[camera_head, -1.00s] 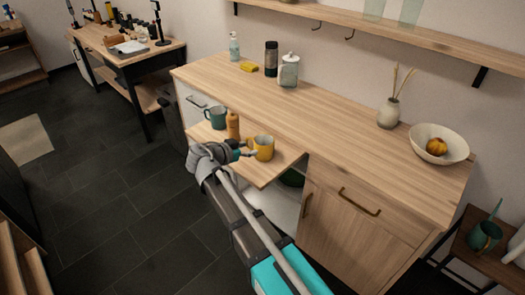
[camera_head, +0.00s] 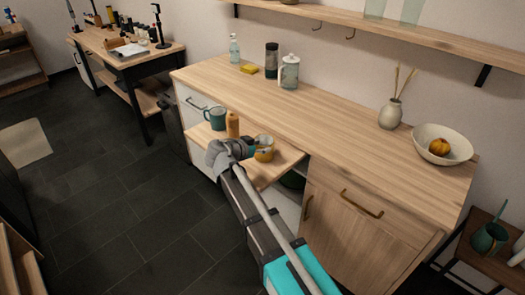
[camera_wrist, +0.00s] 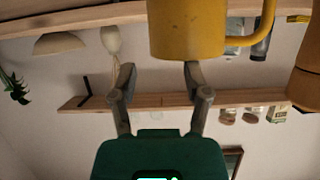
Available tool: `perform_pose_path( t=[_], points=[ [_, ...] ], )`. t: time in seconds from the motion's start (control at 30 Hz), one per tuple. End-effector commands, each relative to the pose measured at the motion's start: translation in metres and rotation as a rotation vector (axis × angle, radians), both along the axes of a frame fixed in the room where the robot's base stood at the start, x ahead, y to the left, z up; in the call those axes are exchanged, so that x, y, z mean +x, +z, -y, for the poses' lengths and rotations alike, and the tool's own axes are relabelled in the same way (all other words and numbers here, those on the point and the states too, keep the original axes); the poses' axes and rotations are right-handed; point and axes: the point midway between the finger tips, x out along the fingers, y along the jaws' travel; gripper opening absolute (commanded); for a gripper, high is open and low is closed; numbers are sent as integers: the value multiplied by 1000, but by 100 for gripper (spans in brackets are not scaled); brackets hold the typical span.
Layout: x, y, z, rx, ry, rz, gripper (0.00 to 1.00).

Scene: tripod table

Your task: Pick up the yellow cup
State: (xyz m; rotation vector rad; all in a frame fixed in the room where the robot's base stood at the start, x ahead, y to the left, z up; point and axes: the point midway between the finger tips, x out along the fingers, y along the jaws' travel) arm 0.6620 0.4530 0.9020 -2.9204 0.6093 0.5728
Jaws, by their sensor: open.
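The yellow cup (camera_head: 265,155) stands upright on the pull-out board (camera_head: 287,160) of the counter. It also shows large at the top of the wrist view (camera_wrist: 187,30), its handle to the right there. My gripper (camera_head: 249,150) is at the cup's left side in the head view and hides part of it. In the wrist view my gripper's fingers (camera_wrist: 158,70) are apart with nothing held. One tip overlaps the cup's lower edge and the other is left of the cup. I cannot tell whether they touch it.
An orange-brown bottle (camera_head: 232,124) and a green mug (camera_head: 215,118) stand left of the cup on the board. The counter (camera_head: 330,115) rises behind, with a bowl (camera_head: 443,145) and vase (camera_head: 390,114) at right, and jars and a yellow sponge at left. A shelf hangs above.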

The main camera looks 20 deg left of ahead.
Motion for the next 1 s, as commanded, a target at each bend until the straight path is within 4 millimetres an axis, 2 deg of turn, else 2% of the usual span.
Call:
perform_pose_path(
  t=[0.5, 1.0],
  points=[
    [43, -21, 19, 1, -2, -1, 62],
    [46, -20, 20, 1, -1, 0, 62]
  ],
)
